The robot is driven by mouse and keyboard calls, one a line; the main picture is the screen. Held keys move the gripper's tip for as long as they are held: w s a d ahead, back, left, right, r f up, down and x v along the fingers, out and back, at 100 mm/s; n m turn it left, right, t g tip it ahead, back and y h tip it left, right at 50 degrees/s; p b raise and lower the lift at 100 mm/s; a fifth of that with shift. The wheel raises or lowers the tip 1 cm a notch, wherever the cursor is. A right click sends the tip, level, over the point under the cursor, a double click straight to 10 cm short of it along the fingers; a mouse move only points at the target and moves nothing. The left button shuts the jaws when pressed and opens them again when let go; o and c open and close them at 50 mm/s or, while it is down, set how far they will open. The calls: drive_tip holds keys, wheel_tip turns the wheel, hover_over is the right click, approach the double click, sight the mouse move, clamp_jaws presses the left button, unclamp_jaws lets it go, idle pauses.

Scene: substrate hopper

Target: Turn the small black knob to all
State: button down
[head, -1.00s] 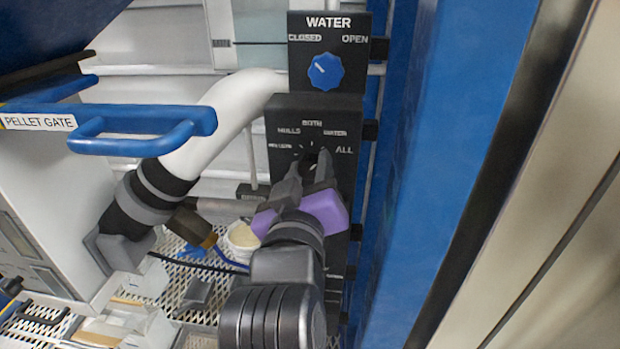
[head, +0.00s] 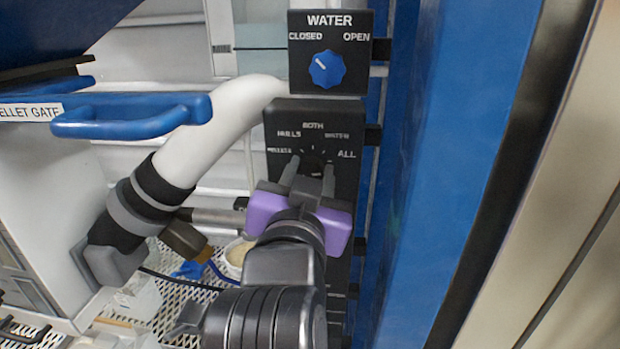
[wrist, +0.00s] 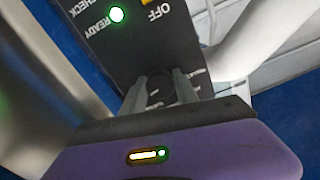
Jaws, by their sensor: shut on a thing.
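The small black knob (head: 313,164) sits on the black selector panel (head: 285,118), below dial labels running from PELLETS at left through HULLS, BOTH and WATER to ALL at right. My gripper (head: 312,174) reaches up to it from below, its two grey fingers on either side of the knob, shut on it. The fingers partly hide the knob, and I cannot tell which label it points to. In the wrist view, the gripper (wrist: 160,88) has its fingers around the dark knob (wrist: 160,92), with the purple gripper body below.
Above is the WATER panel with a blue knob (head: 327,69) turned toward CLOSED. A white pipe (head: 225,125) runs close on the left, with the blue pellet gate handle (head: 130,120) beyond. A blue upright (head: 430,180) stands close on the right.

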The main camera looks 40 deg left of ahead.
drive_tip(key=shift+f, duration=0.1)
idle(0.3)
drive_tip(key=c, duration=0.9)
unclamp_jaws()
drive_tip(key=shift+c, duration=0.2)
drive_tip(key=b+v, duration=0.1)
drive_tip(key=v, duration=0.7)
drive_tip(key=shift+w+a, duration=0.1)
